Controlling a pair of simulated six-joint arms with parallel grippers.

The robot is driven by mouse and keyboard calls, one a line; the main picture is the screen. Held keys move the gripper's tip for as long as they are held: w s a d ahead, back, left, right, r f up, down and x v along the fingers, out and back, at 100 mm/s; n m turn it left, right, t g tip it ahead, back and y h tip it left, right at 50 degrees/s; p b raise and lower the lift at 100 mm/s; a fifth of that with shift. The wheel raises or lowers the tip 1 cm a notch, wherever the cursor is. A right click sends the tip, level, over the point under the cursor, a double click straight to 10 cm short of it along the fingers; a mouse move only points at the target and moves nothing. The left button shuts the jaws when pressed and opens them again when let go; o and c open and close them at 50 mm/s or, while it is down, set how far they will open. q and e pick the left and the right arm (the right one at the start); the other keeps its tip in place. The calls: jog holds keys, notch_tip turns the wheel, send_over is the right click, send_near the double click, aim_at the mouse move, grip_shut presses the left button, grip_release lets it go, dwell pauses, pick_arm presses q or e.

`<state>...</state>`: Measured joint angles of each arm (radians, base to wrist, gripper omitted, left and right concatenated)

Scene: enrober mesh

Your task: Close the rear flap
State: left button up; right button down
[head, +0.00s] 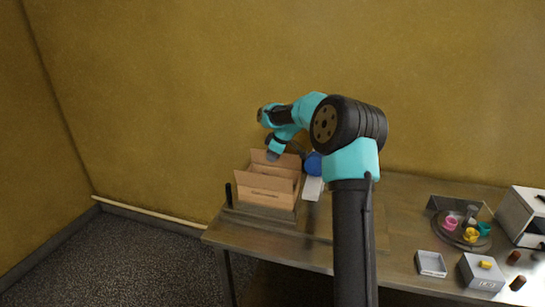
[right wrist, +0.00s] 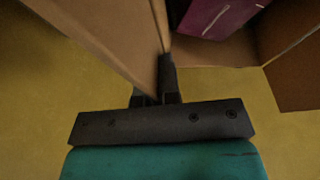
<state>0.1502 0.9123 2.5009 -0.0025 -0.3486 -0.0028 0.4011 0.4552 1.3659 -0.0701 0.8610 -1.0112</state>
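The open cardboard carton (head: 266,188) stands at the left end of the table. Its rear flap (head: 289,161) stands up at the back. My right gripper (head: 273,155) is over the back of the carton, close to that flap. In the right wrist view, a brown cardboard panel (right wrist: 105,35) runs close to my right gripper (right wrist: 166,72). A purple box (right wrist: 215,14) lies inside the carton. My left gripper is out of view.
A dark upright post (head: 228,195) stands left of the carton. A white item (head: 312,188) and a blue object (head: 313,164) are right of it.

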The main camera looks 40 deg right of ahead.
jog(key=c, duration=1.3)
grip_release()
jog(key=shift+r, duration=0.1)
jog(key=v, duration=1.7)
jog(key=shift+r, duration=0.1)
